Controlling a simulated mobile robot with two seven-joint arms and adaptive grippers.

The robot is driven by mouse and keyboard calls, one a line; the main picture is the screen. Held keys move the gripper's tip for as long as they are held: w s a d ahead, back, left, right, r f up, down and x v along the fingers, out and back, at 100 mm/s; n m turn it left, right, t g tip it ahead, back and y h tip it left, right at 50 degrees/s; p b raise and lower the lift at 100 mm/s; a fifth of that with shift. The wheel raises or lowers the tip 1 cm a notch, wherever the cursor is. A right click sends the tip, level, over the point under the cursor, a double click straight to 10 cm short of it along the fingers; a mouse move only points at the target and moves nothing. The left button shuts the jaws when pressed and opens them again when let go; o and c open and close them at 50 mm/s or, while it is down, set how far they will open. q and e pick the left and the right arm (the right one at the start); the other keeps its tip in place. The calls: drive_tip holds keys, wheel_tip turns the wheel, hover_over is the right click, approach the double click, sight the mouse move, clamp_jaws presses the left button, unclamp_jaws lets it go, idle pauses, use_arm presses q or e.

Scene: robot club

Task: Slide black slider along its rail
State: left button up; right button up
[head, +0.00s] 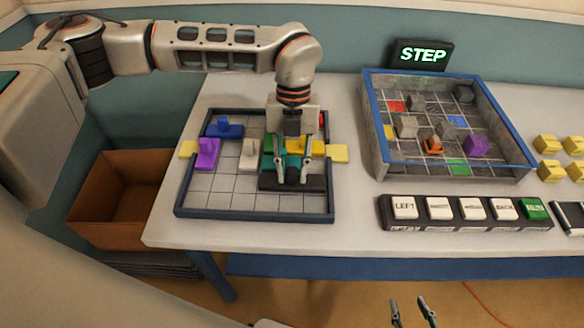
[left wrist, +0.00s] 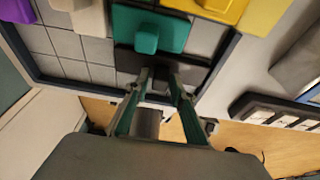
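The black slider (head: 315,183) is a dark block at the front right of the sliding-block tray (head: 205,211), close to its front wall. It also shows in the left wrist view (left wrist: 190,74), just in front of the teal block (left wrist: 147,30). My left gripper (head: 292,181) points down over the black slider, with its two fingertips apart, one to either side of the slider's middle. Whether they touch its knob is hard to tell. My right gripper (head: 412,308) is open and empty, low at the bottom edge of the head view, away from the table.
Purple (head: 207,153), blue (head: 224,127), white (head: 249,155) and yellow (head: 325,147) blocks sit in the tray. Bare cells lie at the tray's front left. A row of labelled buttons (head: 471,226) and a blue-rimmed box (head: 375,125) stand to the right.

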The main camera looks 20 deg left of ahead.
use_arm(q)
clamp_jaws()
